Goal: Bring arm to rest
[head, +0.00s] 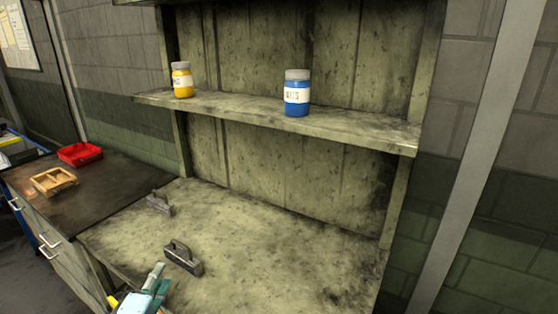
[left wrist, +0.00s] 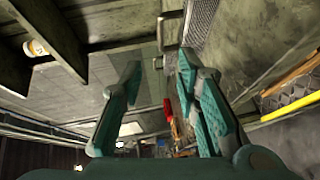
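My left gripper (head: 152,290) shows at the bottom of the head view, low over the front of the workbench and partly cut off by the picture's edge. In the left wrist view its two teal-padded fingers (left wrist: 160,68) stand apart with nothing between them. It is apart from the dark block with a handle (head: 183,258), which lies just beyond it on the bench. My right gripper is in neither view.
The stained workbench (head: 270,245) is mostly clear, with a second handled block (head: 159,204) farther back. A shelf (head: 345,130) above holds a yellow jar (head: 181,80) and a blue jar (head: 297,93). A red tray (head: 80,154) and wooden frame (head: 54,181) lie left.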

